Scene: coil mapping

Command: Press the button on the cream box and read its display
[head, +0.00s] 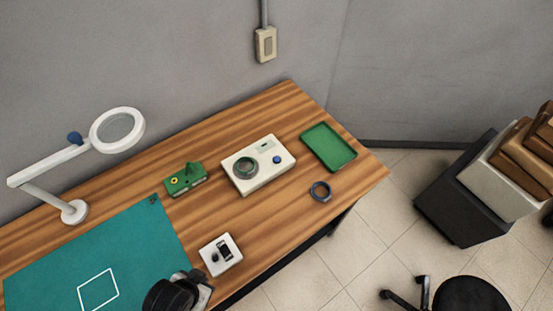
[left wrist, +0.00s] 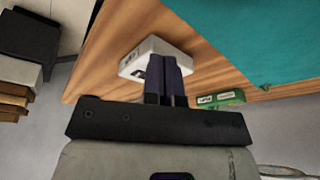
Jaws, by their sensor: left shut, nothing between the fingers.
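The cream box (head: 277,176) stands on the wooden table in the head view. A dark ring-shaped coil lies on its left part. A round blue button (head: 277,160) is on its right part, and a small display (head: 265,147) sits behind the button; its reading is too small to tell. My left gripper (head: 178,291) is at the bottom of the head view, well short of the cream box and beside a small white box (head: 222,263). In the left wrist view its dark fingers (left wrist: 166,78) are together and empty, with the white box (left wrist: 150,50) behind them.
A magnifier lamp (head: 118,130) and a teal mat (head: 125,245) are at left. Bare table lies between the white and cream boxes.

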